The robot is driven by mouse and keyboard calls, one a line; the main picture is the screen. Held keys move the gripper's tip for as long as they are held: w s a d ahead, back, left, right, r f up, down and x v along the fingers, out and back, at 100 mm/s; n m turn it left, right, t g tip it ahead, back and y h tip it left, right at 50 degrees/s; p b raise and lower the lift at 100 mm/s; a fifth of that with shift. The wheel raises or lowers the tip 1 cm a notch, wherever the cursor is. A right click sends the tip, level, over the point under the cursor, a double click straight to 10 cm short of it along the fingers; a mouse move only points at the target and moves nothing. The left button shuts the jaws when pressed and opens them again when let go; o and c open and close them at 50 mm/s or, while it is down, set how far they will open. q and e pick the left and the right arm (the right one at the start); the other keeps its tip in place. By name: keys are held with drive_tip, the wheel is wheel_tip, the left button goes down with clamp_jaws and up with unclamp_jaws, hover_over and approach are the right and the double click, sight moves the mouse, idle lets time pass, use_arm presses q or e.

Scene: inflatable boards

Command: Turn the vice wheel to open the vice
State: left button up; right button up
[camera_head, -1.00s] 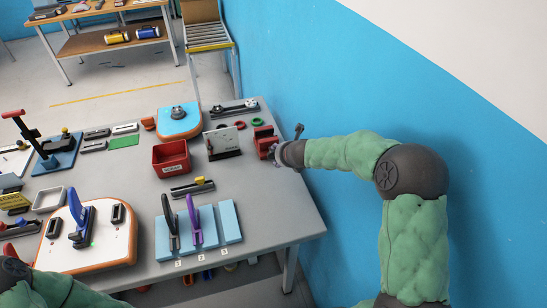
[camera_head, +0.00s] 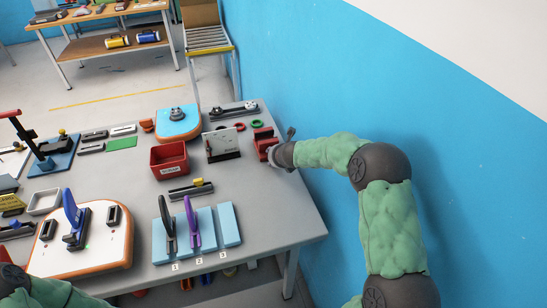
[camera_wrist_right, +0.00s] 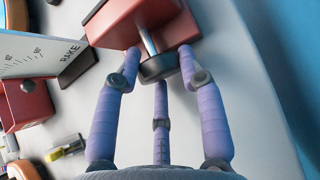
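The red vice (camera_head: 264,141) sits at the table's right edge, next to the blue wall. Its dark round wheel (camera_wrist_right: 158,68) sits on a metal screw rod in the right wrist view, below the vice's red body (camera_wrist_right: 140,20). My right gripper (camera_head: 277,154) is at the vice. In the wrist view its purple fingers (camera_wrist_right: 160,62) surround the wheel, one on each side and one below, with their tips close to its rim. Whether they press on it is unclear. Only part of my left arm shows at lower left; its gripper is out of view.
The blue wall (camera_head: 310,90) is close on the right. The table's front right corner is clear.

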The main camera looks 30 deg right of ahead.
drive_tip(key=c, duration=0.4)
drive_tip(key=shift+a+f+h+b, duration=0.1)
drive_tip(key=shift+f+h+b, duration=0.05)
drive_tip(key=shift+h+b, duration=0.2)
drive_tip(key=shift+n, duration=0.3)
drive_tip(key=o, duration=0.9)
drive_tip(key=shift+o, duration=0.2)
drive_tip(key=shift+r, duration=0.2)
